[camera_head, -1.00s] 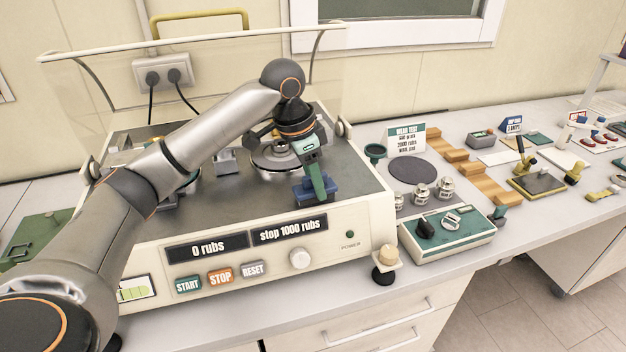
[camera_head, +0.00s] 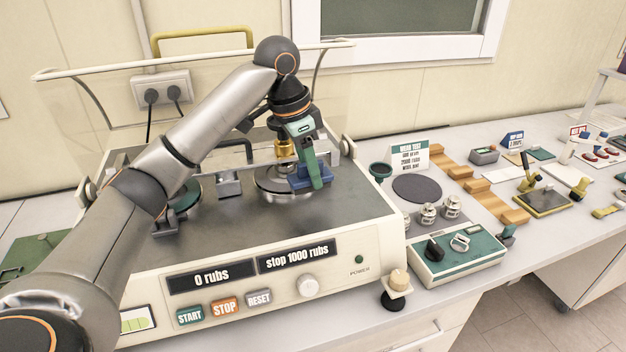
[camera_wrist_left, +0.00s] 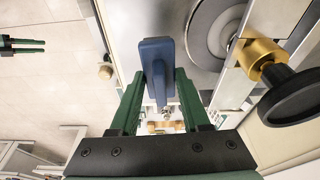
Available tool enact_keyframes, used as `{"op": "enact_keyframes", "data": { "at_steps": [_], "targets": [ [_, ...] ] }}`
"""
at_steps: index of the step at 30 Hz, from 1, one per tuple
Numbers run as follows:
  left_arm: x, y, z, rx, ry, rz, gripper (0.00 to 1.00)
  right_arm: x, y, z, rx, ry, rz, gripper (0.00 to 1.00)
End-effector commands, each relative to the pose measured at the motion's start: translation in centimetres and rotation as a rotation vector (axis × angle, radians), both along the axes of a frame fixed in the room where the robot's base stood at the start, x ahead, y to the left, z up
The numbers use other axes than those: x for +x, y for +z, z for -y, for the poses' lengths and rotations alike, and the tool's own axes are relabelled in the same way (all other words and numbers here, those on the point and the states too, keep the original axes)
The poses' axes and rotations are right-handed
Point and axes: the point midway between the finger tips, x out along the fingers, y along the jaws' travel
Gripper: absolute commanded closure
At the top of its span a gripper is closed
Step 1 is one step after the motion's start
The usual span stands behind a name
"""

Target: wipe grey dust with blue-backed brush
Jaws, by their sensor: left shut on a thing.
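My left gripper (camera_head: 311,182) is shut on the blue-backed brush (camera_head: 298,177). It holds the brush over the machine's top, at the front right side of the round metal disc (camera_head: 268,186). In the left wrist view the brush's blue block (camera_wrist_left: 158,58) sits between the green fingertips (camera_wrist_left: 160,85), with the disc (camera_wrist_left: 208,28) beside it. The bristles are hidden, and I cannot tell whether they touch the surface. I cannot make out grey dust clearly. My right gripper (camera_wrist_left: 22,45) shows small at the left edge of the wrist view, clear of the machine.
A brass-coloured part with a black knob (camera_wrist_left: 285,90) stands close beside the disc. A clear raised cover (camera_head: 90,95) stands at the machine's back. Weights (camera_head: 427,212), a green-topped box (camera_head: 458,255) and a dark round pad (camera_head: 416,188) lie to the right.

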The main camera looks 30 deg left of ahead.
Motion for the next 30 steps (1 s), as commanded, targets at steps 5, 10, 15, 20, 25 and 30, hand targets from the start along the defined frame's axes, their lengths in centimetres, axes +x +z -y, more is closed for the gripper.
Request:
{"op": "enact_keyframes", "data": {
  "at_steps": [5,10,15,20,25,30],
  "targets": [
    [-0.1,1.8,-0.3,-0.001,0.003,0.004,1.0,0.0,0.0,0.0,0.0,0.0,0.0,0.55],
    [-0.3,2.8,-0.5,-0.001,0.006,0.003,1.0,0.0,0.0,0.0,0.0,0.0,-0.001,0.55],
    [-0.3,2.9,-0.5,-0.002,0.006,0.001,1.0,0.0,0.0,0.0,0.0,0.0,-0.001,0.55],
    [-0.3,2.9,-0.5,-0.001,0.006,0.002,1.0,0.0,0.0,0.0,0.0,0.0,-0.001,0.55],
    [-0.3,2.9,-0.5,-0.001,0.006,0.002,1.0,0.0,0.0,0.0,0.0,0.0,-0.001,0.55],
    [-0.3,2.9,-0.5,-0.001,0.006,0.002,1.0,0.0,0.0,0.0,0.0,0.001,-0.001,0.55]
  ]
}}
